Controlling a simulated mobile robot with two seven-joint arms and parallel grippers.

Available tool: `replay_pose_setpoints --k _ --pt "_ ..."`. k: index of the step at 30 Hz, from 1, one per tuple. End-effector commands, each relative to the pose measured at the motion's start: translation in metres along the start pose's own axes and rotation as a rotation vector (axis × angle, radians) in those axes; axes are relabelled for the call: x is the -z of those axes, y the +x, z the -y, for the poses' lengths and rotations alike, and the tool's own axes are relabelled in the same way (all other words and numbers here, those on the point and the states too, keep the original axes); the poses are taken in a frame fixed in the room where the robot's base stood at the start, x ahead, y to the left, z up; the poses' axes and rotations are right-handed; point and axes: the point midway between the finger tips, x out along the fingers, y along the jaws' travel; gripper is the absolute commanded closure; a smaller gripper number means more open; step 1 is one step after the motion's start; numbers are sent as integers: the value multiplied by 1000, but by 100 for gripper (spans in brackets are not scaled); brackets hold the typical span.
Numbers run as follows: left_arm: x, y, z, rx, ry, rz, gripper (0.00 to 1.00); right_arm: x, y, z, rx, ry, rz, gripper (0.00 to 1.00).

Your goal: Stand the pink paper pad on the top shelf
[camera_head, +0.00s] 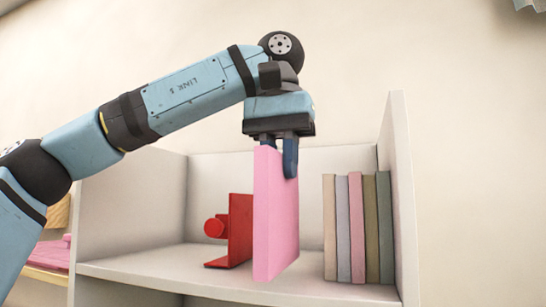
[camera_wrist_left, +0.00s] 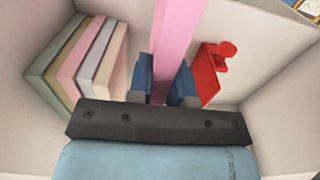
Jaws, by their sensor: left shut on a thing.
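The pink paper pad (camera_head: 275,220) is upright in the head view, between the red bookend and a row of pads. My left gripper (camera_head: 276,145) is above it and shut on its top edge. In the left wrist view the pink pad (camera_wrist_left: 177,35) runs between the two blue fingers (camera_wrist_left: 164,85). The pad's lower end is at about the height of the shelf board (camera_head: 190,270); I cannot tell whether it touches the board. My right gripper is not in view.
A red bookend (camera_head: 240,230) with a round knob stands left of the pad. Several pads (camera_head: 357,225) stand in a row on the right, near the shelf's right side wall (camera_head: 401,190). Free board shows left of the bookend. Pink and wooden items (camera_head: 50,252) are at far left.

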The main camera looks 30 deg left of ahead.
Motion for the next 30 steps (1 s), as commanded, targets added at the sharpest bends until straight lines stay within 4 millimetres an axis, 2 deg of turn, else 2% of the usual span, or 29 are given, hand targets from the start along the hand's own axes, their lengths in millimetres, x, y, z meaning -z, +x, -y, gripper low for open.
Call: replay_pose_setpoints --k 19,30 --pt "65 4 0 0 -2 -1 100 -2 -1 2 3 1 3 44" --pt "99 15 0 0 -2 -1 100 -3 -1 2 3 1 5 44"
